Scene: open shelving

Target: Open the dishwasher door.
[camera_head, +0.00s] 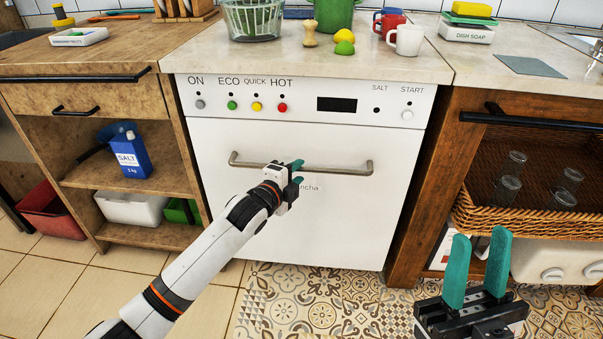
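The white dishwasher door (240,218) is closed and upright under the counter. Its metal bar handle (335,171) runs across the upper part of the door. The control panel (215,93) above it has several buttons and a dark display. My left gripper (296,172) is at the handle's middle, its teal fingers overlapping the bar. From this angle I cannot tell whether the fingers close on the bar or only sit around it. My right gripper (477,270) is open and empty at the lower right, fingers upward, well apart from the door.
A wicker basket (530,222) with glasses sits in the right cabinet, below a black bar (540,123). Wooden shelves (150,235) at left hold a blue salt box (131,156). Mugs and a green pot stand on the counter (300,62). Floor before the door (310,300) is clear of loose objects.

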